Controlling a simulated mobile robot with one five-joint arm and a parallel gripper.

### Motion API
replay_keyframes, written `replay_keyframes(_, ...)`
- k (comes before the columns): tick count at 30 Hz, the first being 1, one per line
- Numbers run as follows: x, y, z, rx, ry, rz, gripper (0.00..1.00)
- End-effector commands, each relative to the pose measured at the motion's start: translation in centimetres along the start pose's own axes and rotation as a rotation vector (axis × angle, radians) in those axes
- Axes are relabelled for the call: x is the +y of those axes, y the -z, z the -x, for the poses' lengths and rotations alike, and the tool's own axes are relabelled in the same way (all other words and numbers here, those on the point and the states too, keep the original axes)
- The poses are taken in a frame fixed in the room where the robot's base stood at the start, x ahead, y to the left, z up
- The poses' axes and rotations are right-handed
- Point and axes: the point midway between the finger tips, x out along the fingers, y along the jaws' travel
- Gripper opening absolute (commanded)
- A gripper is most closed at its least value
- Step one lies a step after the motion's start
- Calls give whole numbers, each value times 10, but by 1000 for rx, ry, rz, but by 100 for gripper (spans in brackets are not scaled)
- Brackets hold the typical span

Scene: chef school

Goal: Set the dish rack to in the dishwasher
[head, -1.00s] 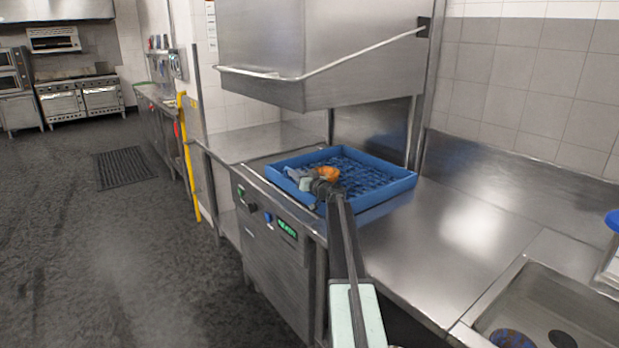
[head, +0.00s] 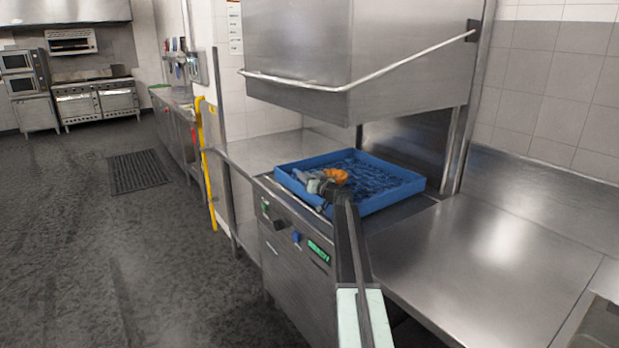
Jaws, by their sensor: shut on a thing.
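The dish rack (head: 393,201) is a blue square tray with a ribbed floor. It sits at the dishwasher's (head: 352,101) open bay, under the raised steel hood. My gripper (head: 312,177) is at the rack's front left side, shut on the rack as far as I can see. The fingertips are small and partly hide the rack's near wall. An orange thing (head: 335,175) shows right beside the gripper, over the rack; I cannot tell what it is.
A steel counter (head: 490,255) runs right of the dishwasher, clear in view, with a sink edge (head: 603,325) at the lower right. A side table (head: 262,150) lies left of the bay. A yellow post (head: 207,170) stands further left.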

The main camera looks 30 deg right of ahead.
Motion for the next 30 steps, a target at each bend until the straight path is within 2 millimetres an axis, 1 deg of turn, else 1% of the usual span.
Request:
replay_keyframes(1, -4, -1, -1, -1, 7, -3, 0)
replay_keyframes(9, 2, 0, 3, 0, 2, -3, 0)
replay_keyframes(10, 2, 0, 3, 0, 2, -3, 24)
replay_keyframes(11, 3, 0, 4, 0, 1, -2, 32)
replay_keyframes(12, 4, 1, 4, 0, 0, -2, 38)
replay_keyframes(23, 10, 2, 11, 2, -9, -1, 38)
replay_keyframes(26, 10, 2, 22, 2, -10, -1, 38)
replay_keyframes(30, 9, 2, 49, 2, -10, -1, 38)
